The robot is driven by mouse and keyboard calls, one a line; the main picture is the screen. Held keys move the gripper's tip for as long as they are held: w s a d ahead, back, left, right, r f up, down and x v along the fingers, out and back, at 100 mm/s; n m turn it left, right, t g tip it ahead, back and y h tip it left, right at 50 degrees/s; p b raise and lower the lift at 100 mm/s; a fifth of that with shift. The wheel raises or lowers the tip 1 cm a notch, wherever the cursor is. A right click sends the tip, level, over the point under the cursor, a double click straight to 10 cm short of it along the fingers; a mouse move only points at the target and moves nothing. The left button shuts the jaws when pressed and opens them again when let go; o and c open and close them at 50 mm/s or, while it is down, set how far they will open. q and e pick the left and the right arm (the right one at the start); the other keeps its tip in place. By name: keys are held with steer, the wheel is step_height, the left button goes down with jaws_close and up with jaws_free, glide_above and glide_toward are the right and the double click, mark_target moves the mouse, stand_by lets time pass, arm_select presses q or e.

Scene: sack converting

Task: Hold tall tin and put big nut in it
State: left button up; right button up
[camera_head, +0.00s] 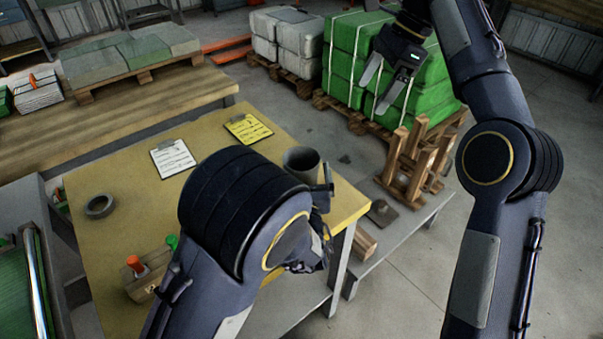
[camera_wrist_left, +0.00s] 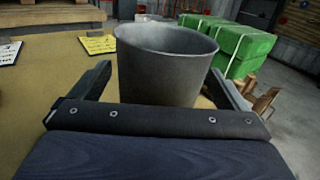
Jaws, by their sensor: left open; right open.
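The tall tin (camera_head: 301,163), a dark grey open-topped cylinder, stands upright near the right edge of the yellow table. It fills the middle of the left wrist view (camera_wrist_left: 165,68). My left gripper (camera_wrist_left: 160,78) is open, with a finger on each side of the tin; I cannot tell whether they touch it. In the head view my left arm hides most of that gripper. My right gripper (camera_head: 376,98) is open and empty, high in front of the green sacks. I cannot make out the big nut for sure; a dark grey ring (camera_head: 98,214) lies at the table's left.
Two clipboards, white (camera_head: 172,158) and yellow (camera_head: 247,128), lie at the table's back. A wooden block (camera_head: 150,283) with orange and green pieces stands at the front left. Green sacks (camera_head: 430,82) are stacked on a pallet beyond. A wooden rack (camera_head: 412,165) stands right of the table.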

arm_select(q)
steer(key=s, duration=1.2)
steer(key=shift+d, duration=0.3)
steer(key=shift+s, duration=0.1)
